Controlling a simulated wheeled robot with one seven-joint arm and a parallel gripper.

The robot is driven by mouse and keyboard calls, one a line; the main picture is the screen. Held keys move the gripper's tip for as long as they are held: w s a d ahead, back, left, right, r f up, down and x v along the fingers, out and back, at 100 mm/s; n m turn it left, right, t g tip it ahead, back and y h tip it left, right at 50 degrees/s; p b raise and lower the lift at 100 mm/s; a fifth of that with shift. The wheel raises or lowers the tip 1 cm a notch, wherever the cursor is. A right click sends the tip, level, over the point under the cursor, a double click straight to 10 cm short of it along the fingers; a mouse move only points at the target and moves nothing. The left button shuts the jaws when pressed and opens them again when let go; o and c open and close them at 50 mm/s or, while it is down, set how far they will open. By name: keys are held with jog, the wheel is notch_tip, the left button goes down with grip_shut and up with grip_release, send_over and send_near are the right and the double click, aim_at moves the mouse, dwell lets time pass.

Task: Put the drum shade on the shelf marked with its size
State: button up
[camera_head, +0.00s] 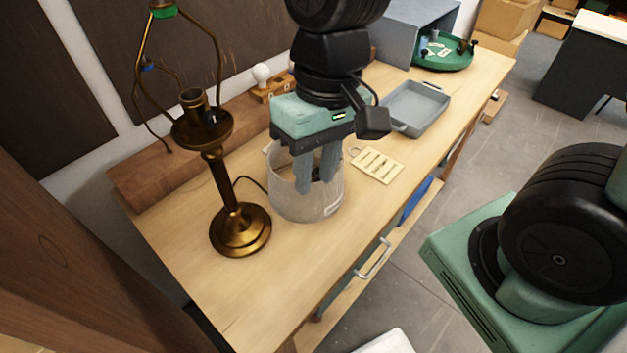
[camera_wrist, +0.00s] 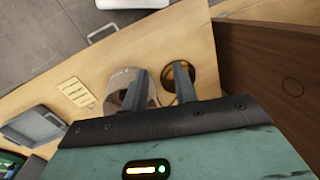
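The drum shade (camera_head: 290,205) is pale grey and stands on the workbench beside the brass lamp (camera_head: 238,228). A small white tag shows low on its side, too small to read. My gripper (camera_head: 314,185) points down at the shade, fingers spread with a gap. In the wrist view the shade (camera_wrist: 117,78) is partly hidden by one finger; the other finger is nearer the brass lamp base (camera_wrist: 172,78). I cannot tell whether either finger touches the shade or whether its wall is between them. No marked shelf can be made out.
A slotted cream card (camera_head: 377,166), a grey tray (camera_head: 418,108) and a green round tray (camera_head: 445,56) lie farther along the bench. A bulb on a wooden block (camera_head: 268,85) is behind. A brown wooden panel (camera_head: 50,235) stands left. The front bench surface is clear.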

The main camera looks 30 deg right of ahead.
jog(key=w+d+f+m+t+y+b, duration=0.2)
jog(key=w+d+f+m+y+b, duration=0.15)
jog(key=w+d+m, duration=0.75)
jog(key=w+d+f+m+t+y+b, duration=0.2)
jog(key=w+d+f+m+y+b, duration=0.15)
jog(key=w+d+m, duration=0.8)
jog(key=shift+m, duration=0.25)
jog(key=p+x, duration=0.1)
jog(key=x, duration=0.4)
jog(key=a+r+p+x, duration=0.1)
jog(key=p+x, duration=0.1)
jog(key=x, duration=0.4)
jog(key=p+x, duration=0.1)
jog(key=x, duration=0.5)
jog(key=shift+w+a+r+p, duration=0.1)
jog(key=shift+w+a+p, duration=0.15)
jog(key=shift+w+p, duration=0.15)
jog(key=shift+w+a+f, duration=0.1)
jog(key=shift+a+f, duration=0.25)
jog(key=shift+f, duration=0.1)
grip_shut()
